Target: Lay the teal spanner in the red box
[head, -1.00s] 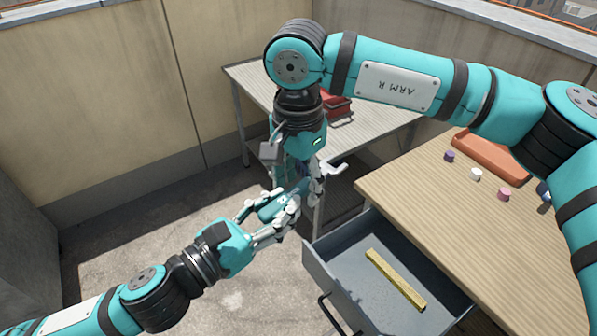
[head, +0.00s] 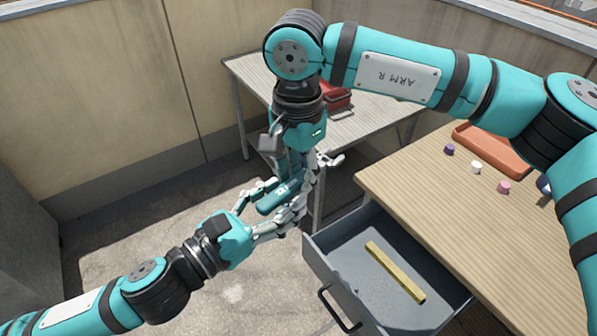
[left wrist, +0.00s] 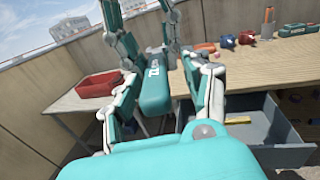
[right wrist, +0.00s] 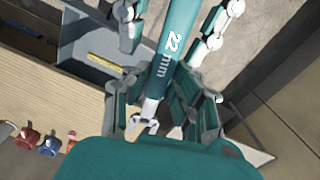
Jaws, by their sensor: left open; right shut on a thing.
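The teal spanner (head: 278,198), marked 22 mm, is in the air between my two hands, left of the open drawer. My right gripper (head: 300,190) is shut on it. The spanner's handle (right wrist: 175,45) and pale metal end (right wrist: 147,117) show in the right wrist view. My left gripper (head: 262,212) is open, with its fingers on either side of the spanner's handle; the handle (left wrist: 155,90) also lies between them in the left wrist view. The red box (head: 338,98) stands on the back table, partly hidden by my right arm; the left wrist view shows it (left wrist: 97,84) clearly.
An open grey drawer (head: 345,236) holding a yellow bar (head: 395,272) juts from the wooden bench (head: 440,205). An orange tray (head: 490,148) and several small coloured pieces are on the bench. The back table (head: 365,130) has bare room around the box.

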